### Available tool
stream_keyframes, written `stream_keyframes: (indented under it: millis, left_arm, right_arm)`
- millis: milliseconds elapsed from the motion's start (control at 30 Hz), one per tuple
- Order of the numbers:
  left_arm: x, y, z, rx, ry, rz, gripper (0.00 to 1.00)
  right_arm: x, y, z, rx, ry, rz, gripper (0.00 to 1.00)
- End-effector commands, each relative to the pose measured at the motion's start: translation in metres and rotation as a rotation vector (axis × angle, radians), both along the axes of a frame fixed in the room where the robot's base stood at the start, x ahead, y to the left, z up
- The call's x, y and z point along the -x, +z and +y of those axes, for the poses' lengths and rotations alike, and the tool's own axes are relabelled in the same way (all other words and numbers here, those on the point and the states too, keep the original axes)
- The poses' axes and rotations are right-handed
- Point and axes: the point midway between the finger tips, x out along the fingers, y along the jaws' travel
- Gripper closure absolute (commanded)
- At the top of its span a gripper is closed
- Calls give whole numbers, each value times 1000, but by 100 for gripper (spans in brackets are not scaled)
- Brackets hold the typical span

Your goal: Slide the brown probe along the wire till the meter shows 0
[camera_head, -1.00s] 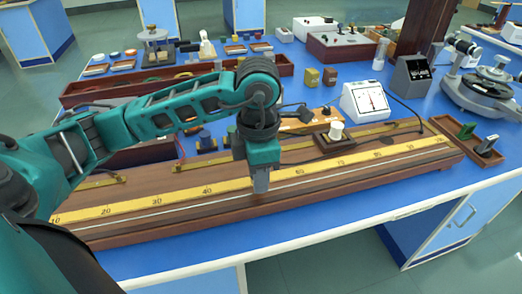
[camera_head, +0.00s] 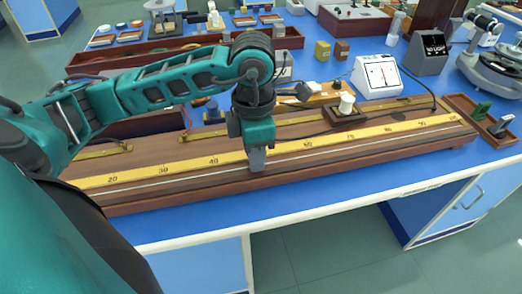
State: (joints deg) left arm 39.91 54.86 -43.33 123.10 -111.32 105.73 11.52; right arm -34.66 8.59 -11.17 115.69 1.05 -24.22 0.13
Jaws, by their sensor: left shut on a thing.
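My left gripper (camera_head: 257,160) points down over the middle of the long wooden wire board (camera_head: 440,138), near the 50 region of its yellow scale (camera_head: 345,137). It is shut, with its fingertips at the pale wire (camera_head: 190,172) along the front of the scale. The brown probe is hidden between the fingers; a dark lead runs from there to the right. I cannot tell whether its tip touches the wire. The white meter (camera_head: 378,75) stands behind the board, with a red needle near mid-dial; its exact reading is too small to tell. My right gripper is not in view.
A small brown block with a white knob (camera_head: 346,103) sits behind the scale. A wooden tray (camera_head: 480,122) with green and grey pieces lies at the board's right end. A blue table strip (camera_head: 300,183) in front is clear.

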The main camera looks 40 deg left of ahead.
Motion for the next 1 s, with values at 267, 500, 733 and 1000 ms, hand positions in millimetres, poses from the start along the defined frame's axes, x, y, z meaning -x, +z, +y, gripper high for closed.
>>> stream_keyframes:
  millis: [267,500,733,1000]
  left_arm:
    - [9,-1,8,-1,1,1,100]
    - [13,0,11,1,0,-1,100]
    - [14,0,12,1,0,0,100]
    - [14,0,12,0,0,0,100]
  right_arm:
    - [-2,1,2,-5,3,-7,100]
    - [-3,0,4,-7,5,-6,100]
    - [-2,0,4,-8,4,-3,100]
    - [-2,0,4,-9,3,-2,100]
